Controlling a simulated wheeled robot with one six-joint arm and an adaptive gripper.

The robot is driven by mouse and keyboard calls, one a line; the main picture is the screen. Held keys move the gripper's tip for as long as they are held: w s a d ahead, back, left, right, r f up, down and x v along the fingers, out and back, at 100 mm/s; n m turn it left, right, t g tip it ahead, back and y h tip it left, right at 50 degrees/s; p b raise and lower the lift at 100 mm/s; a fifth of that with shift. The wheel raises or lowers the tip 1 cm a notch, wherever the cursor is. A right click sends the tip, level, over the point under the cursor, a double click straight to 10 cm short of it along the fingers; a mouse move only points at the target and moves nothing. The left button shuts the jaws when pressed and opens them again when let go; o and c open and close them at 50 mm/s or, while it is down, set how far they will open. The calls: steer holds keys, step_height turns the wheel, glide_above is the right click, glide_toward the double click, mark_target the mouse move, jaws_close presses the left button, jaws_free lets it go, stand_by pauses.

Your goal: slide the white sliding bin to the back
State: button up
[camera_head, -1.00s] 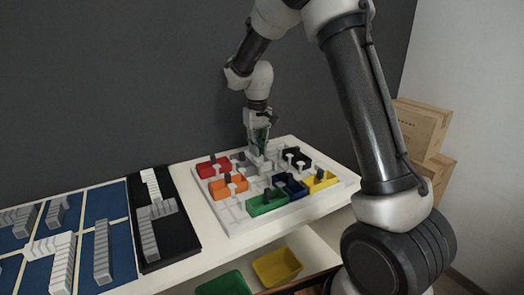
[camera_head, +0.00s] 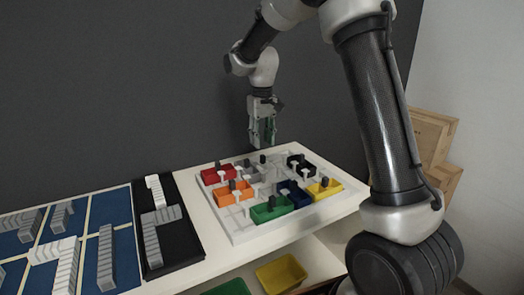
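The white sliding bin appears to be the pale bin (camera_head: 269,168) near the back of a white board (camera_head: 238,230), between the red and black bins. It has a small dark handle, and its outline blends with the board and a grey part beside it. My gripper (camera_head: 263,144) is above the back edge of the board, pointing down and clear of the bins. Green shows between its fingers. No bin is held in it. The gap between the fingertips is too small in the picture to judge.
Around the pale bin are the red (camera_head: 217,176), orange (camera_head: 231,193), green (camera_head: 271,210), blue (camera_head: 294,193), yellow (camera_head: 324,190) and black (camera_head: 300,163) bins. Small white posts stand between them. A dark wall is behind the table. A black tray (camera_head: 178,245) lies left.

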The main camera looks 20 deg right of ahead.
step_height(320, 180, up, 6)
stand_by(0.5)
steer(key=s+d+r+t, duration=0.1)
steer(key=s+d, duration=0.2)
steer(key=s, duration=0.8)
steer(key=s+d+r+m+t, duration=0.1)
steer(key=s+d, duration=0.3)
steer(key=s, duration=0.7)
steer(key=s+d+r+m+t, duration=0.1)
steer(key=s+d, duration=0.3)
steer(key=s, duration=0.7)
steer(key=shift+s+t, duration=0.25)
steer(key=shift+t, duration=0.45)
